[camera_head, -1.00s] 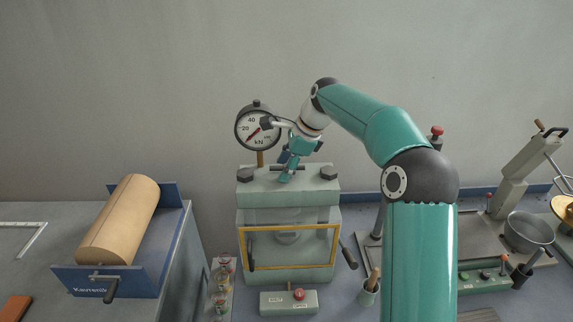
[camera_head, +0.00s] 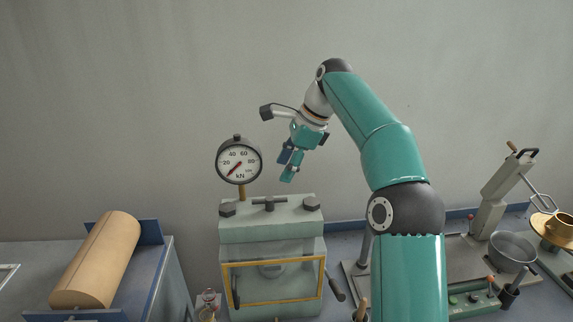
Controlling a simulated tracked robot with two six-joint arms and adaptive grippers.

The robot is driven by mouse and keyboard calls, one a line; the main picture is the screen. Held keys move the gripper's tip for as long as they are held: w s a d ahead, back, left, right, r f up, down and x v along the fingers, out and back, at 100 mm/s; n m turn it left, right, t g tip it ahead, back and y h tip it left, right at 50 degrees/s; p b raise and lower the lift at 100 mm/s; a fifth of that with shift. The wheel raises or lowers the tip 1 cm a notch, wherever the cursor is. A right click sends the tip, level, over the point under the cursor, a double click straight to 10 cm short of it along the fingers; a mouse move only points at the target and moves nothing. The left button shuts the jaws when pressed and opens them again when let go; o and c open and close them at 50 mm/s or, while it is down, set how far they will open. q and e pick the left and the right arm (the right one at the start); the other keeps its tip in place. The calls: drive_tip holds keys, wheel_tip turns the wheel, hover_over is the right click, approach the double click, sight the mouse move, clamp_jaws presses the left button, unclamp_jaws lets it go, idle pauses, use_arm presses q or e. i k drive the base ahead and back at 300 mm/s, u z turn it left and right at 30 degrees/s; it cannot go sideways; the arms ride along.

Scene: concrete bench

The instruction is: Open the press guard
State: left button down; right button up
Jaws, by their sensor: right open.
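The press (camera_head: 270,232) is a pale green block with a dark lever at its lower right side. Its guard (camera_head: 275,264), a clear panel in a yellow frame, lies across the front opening and looks shut. A dark upright handle (camera_head: 236,291) sits at the guard's left side. My right gripper (camera_head: 289,170) is open and empty, pointing down above the top of the press, clear of the guard. My left gripper is out of view.
A round kN gauge (camera_head: 239,162) stands up behind the press. A roll of brown paper (camera_head: 97,260) lies in a blue holder on the left. A metal pot (camera_head: 512,250) and a green control box (camera_head: 474,299) are on the right.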

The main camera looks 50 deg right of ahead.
sight(234, 300)
drive_tip(key=k, duration=1)
